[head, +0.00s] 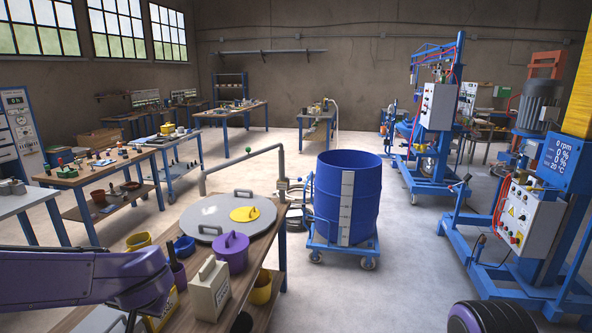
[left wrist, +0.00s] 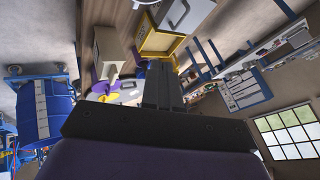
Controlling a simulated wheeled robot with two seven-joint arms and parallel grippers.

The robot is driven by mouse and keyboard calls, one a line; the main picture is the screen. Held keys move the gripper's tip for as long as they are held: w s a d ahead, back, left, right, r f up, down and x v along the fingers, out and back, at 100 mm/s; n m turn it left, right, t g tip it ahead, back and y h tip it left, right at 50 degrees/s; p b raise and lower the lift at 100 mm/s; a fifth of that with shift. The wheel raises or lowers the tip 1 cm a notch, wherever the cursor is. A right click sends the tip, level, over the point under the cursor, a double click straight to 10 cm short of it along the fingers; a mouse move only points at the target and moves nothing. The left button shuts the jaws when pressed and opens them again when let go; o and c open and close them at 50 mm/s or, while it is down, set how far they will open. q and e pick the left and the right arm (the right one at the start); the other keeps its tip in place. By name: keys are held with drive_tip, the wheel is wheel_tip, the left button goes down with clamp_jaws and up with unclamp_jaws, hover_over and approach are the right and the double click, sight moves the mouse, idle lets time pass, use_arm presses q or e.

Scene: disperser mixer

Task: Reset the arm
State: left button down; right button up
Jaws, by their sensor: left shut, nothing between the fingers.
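My left arm comes in from the left in the head view as a purple link above the near end of the wooden bench (head: 262,243). In the left wrist view my left gripper (left wrist: 160,68) has its dark fingers together, with nothing between them. The fingertips appear in front of a yellow-edged open box (left wrist: 165,32); I cannot tell whether they touch it. My right gripper is out of view; only a dark purple rounded part of my own body shows at the lower right of the head view.
The bench holds a grey round lid (head: 205,222), a purple lidded pot (head: 231,252), a beige canister (head: 209,290) and yellow containers. A blue drum (head: 335,200) stands on a wheeled dolly beyond it. Blue mixer machines (head: 540,215) stand right. The floor between is clear.

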use_arm(q)
drive_tip(key=s+a+f+n+y, duration=0.15)
drive_tip(key=s+f, duration=0.35)
drive_tip(key=f, duration=0.7)
drive_tip(key=s+a+f+n, duration=0.15)
drive_tip(key=s+f, duration=0.25)
drive_tip(key=f, duration=0.9)
drive_tip(key=s+d+f+n+g+h+b, duration=0.1)
drive_tip(key=s+d+f+n+h, duration=0.1)
drive_tip(key=s+f, duration=0.55)
drive_tip(key=s+d+f+n+g+h, duration=0.15)
drive_tip(key=s+f, duration=0.35)
drive_tip(key=s, duration=0.6)
wheel_tip(320, 180, down, 12)
drive_tip(key=b, duration=1.2)
drive_tip(key=shift+b, duration=0.3)
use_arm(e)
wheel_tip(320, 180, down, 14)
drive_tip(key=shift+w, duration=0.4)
use_arm(q)
drive_tip(key=shift+w+t, duration=0.1)
drive_tip(key=shift+t, duration=0.15)
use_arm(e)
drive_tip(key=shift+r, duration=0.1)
